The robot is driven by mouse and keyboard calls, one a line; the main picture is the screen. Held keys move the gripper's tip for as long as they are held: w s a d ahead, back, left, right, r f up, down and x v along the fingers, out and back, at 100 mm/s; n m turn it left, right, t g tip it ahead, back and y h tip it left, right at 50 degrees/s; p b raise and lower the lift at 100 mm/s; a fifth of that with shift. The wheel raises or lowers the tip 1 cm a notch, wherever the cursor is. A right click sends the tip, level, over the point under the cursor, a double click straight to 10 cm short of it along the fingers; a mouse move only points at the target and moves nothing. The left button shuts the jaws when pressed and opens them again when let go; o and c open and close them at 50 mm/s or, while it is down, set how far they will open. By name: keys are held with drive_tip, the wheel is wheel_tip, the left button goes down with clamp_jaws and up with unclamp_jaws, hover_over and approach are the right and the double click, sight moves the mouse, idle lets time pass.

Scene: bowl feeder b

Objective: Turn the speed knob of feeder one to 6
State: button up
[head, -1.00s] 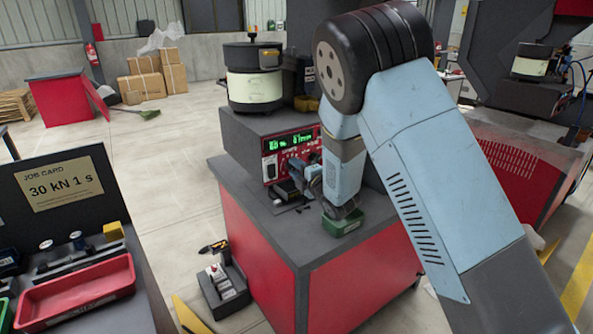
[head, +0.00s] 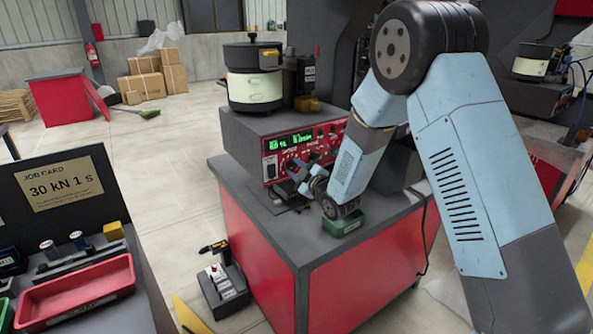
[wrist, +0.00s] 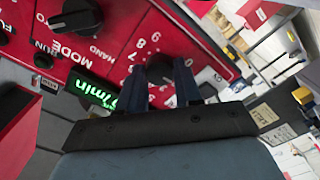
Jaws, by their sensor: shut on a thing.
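Feeder one's control box has a red front panel (head: 283,147) with a green lit display (head: 292,139), under a round bowl feeder (head: 253,90). My gripper (head: 294,171) is at the lower part of this panel in the head view. In the wrist view its two dark fingers (wrist: 172,72) are shut on the speed knob (wrist: 169,66), beside a printed scale with 9, 8 and 7 readable. The fingers hide most of the knob, and its pointer cannot be read. The display, ending in "/min", shows partly in the wrist view (wrist: 98,93).
A black MODE knob (wrist: 75,16) marked HAND and RUN is close by on the panel. A green bin (head: 343,224) stands on the cabinet top below my wrist. A job card (head: 60,187) and red tray (head: 75,290) are at the left. Floor between is mostly clear.

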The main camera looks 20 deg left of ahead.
drive_tip(key=m, duration=0.4)
drive_tip(key=shift+d+f+m, duration=0.1)
drive_tip(key=shift+f+m, duration=0.15)
drive_tip(key=shift+m, duration=0.05)
drive_tip(key=m, duration=0.3)
drive_tip(key=shift+m, duration=0.4)
drive_tip(key=m, duration=1.3)
drive_tip(key=shift+m, duration=0.3)
drive_tip(key=m, duration=0.5)
drive_tip(key=shift+m, duration=0.4)
